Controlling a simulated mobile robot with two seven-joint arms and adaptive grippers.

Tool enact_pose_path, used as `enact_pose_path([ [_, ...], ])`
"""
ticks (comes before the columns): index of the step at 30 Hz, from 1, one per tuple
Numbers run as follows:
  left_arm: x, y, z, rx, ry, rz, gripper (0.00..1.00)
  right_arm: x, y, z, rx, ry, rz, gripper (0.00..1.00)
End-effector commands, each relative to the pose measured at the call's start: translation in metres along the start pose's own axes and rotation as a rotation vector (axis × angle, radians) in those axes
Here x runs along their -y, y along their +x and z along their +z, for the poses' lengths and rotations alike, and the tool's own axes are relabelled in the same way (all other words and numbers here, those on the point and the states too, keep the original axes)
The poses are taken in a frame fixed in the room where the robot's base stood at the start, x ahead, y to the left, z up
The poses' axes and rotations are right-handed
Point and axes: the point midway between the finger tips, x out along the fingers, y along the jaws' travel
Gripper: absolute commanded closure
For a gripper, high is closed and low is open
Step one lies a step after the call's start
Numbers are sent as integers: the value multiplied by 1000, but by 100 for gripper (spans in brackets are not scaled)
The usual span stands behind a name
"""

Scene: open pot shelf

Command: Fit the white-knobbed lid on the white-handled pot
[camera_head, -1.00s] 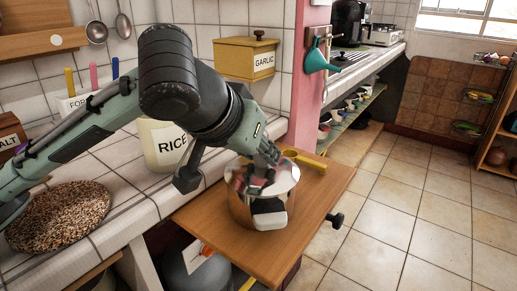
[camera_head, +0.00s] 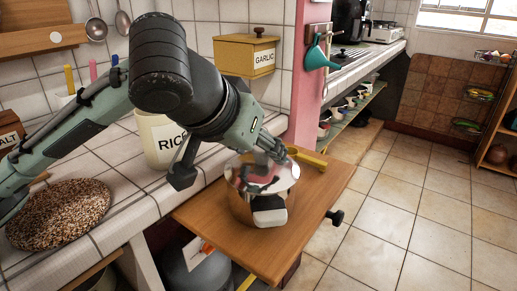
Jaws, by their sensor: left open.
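The steel pot (camera_head: 243,205) stands on the wooden pull-out board, with its white handle (camera_head: 269,211) facing me. A shiny round lid (camera_head: 284,181) lies across the top of the pot, roughly level. I cannot tell exactly how its rim sits, and its knob is not clear behind the fingers and reflections. My left gripper (camera_head: 272,158) is open just above the far part of the lid. Whether a finger touches the lid is hard to see. My right gripper is not in view.
A yellow-handled tool (camera_head: 308,159) lies on the board (camera_head: 210,212) behind the pot. The RICE canister (camera_head: 158,140) and a round speckled mat (camera_head: 58,214) are on the tiled counter to the left. The GARLIC box (camera_head: 246,56) is on the wall. The board's front is bare.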

Motion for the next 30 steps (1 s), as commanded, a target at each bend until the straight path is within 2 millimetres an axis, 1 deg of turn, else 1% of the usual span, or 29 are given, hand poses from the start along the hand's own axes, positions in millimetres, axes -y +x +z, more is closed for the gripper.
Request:
enact_pose_path([
  [9,0,-67,-2,-8,2,1,48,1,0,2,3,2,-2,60],
  [12,0,-85,-1,-6,2,-1,48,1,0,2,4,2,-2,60],
  [15,0,-98,-1,-5,0,0,48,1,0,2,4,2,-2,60],
  [18,0,-106,0,-4,0,0,48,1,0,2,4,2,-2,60],
  [21,0,-109,0,-1,1,0,48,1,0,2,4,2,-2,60],
  [30,0,-109,0,-1,0,0,48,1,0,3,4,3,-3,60],
])
